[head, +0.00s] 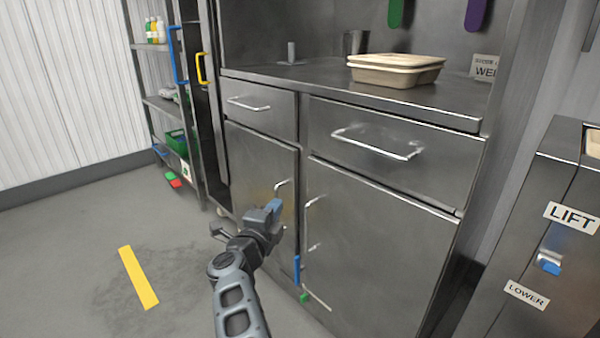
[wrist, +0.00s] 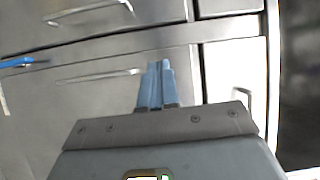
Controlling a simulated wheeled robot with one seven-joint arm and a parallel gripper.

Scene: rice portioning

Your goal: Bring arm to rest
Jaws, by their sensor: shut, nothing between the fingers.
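My arm (head: 232,290) reaches up from the bottom of the head view, in front of the lower cabinet doors. My gripper (head: 275,206) is near the left lower door and its short handle; whether it touches the door cannot be told. In the wrist view my gripper (wrist: 157,72) shows two blue fingers close together, shut and empty, pointing at the steel cabinet front.
The steel cabinet (head: 385,240) has drawers and doors with protruding handles. A tan lidded container (head: 396,76) stands on its counter. A lift unit (head: 530,230) stands at right, a shelf rack (head: 160,104) at left. The floor (head: 75,265) at lower left is open, with a yellow strip (head: 138,278).

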